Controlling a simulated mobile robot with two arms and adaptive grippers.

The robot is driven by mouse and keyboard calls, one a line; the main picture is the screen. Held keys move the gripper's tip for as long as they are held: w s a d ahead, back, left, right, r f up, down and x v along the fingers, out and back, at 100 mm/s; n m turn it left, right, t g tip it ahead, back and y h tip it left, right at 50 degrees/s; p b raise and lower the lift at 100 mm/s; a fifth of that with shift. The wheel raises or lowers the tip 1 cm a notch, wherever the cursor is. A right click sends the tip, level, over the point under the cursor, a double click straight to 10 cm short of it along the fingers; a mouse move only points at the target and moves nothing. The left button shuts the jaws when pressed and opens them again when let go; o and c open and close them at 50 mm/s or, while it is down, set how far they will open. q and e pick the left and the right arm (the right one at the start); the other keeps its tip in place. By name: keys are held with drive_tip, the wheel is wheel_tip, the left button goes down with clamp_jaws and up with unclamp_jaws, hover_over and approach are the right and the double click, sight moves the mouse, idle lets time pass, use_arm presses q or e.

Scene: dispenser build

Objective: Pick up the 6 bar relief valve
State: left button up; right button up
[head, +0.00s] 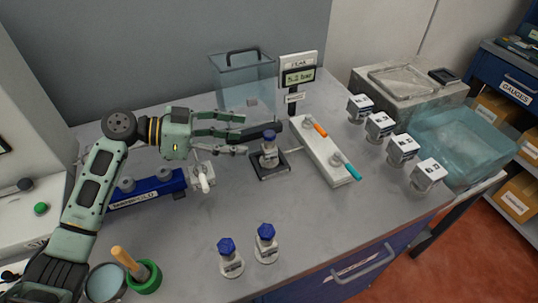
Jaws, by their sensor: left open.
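Three blue-capped metal valves show in the head view, and their labels are too small to read, so I cannot tell which is the 6 bar relief valve. One blue-capped valve (270,156) stands upright on a small black base near the middle of the bench. Two more stand upright at the front, a left valve (231,262) and a right valve (265,246). My left gripper (246,134) is open and empty, its fingers pointing right, just left of the valve on the black base. I cannot tell whether it touches that valve. My right gripper is out of view.
A display on a post (298,76) stands behind a white block (322,155) with orange and teal handles. Several white-topped blocks (403,150) line the right. A blue manifold (147,191) lies below my left arm; a green cup (146,279) is front left. The front-centre bench is mostly clear.

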sight(263, 147)
use_arm(q)
drive_tip(key=p+x, duration=0.3)
drive_tip(key=x, duration=0.4)
drive_tip(key=shift+s, duration=0.15)
drive_tip(key=shift+d+f, duration=0.1)
drive_tip(key=shift+d, duration=0.15)
drive_tip(key=shift+a, duration=0.1)
drive_tip(key=c, duration=0.4)
clamp_jaws()
